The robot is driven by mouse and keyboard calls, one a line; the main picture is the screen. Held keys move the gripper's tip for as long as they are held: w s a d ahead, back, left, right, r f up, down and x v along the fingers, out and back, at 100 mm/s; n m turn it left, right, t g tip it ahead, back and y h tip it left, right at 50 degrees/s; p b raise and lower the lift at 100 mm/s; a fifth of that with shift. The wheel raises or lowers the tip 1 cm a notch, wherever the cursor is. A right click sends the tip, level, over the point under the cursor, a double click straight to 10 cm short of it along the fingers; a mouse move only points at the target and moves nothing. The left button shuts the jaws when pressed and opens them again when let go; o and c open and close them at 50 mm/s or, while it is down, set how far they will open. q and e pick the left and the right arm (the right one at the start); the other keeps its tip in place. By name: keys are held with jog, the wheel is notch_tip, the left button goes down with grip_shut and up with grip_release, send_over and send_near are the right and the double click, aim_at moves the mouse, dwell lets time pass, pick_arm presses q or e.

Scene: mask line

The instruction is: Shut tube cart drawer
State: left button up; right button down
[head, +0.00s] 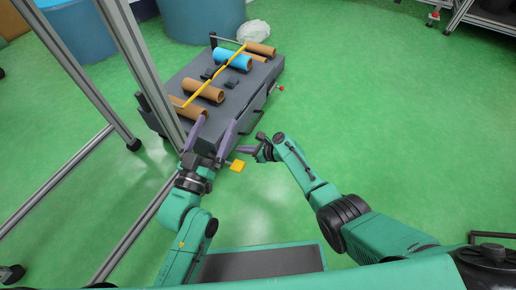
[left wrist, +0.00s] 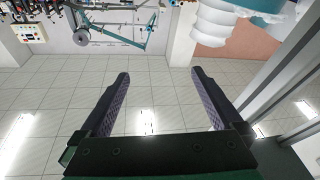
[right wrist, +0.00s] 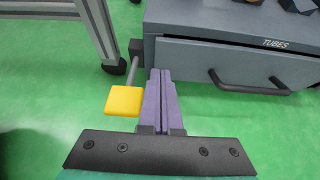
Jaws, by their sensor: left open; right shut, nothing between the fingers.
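The grey tube cart (head: 180,78) stands on the green floor, with cardboard tubes and one blue tube on top. In the right wrist view its drawer front (right wrist: 205,62), under a "TUBES" label, has a black bar handle (right wrist: 250,88). I cannot tell how far the drawer stands out. My right gripper (head: 250,149) is shut and empty, low beside the cart's near corner. In its wrist view the fingertips (right wrist: 160,72) point at the drawer front's left end, left of the handle. My left gripper (head: 214,122) is open and empty, raised above the cart's near end.
A yellow pad (right wrist: 125,101) on a metal rod sticks out from the cart's corner, just left of my right fingers. Metal frame posts (head: 95,85) stand left of the cart. Blue bins (head: 205,18) are behind it. Green floor at right is clear.

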pick_arm(q)
jog(key=s+d+f+g+y+p, duration=0.1)
jog(key=s+f+g+p, duration=0.4)
jog(key=s+f, duration=0.6)
notch_tip(320, 180, down, 4)
jog(key=g, duration=0.2)
jog(key=shift+s+d+g, duration=0.15)
jog(key=shift+s+g, duration=0.25)
pick_arm(e)
jog(key=v, duration=0.7)
jog(key=shift+s+d, duration=0.1)
jog(key=shift+d, duration=0.05)
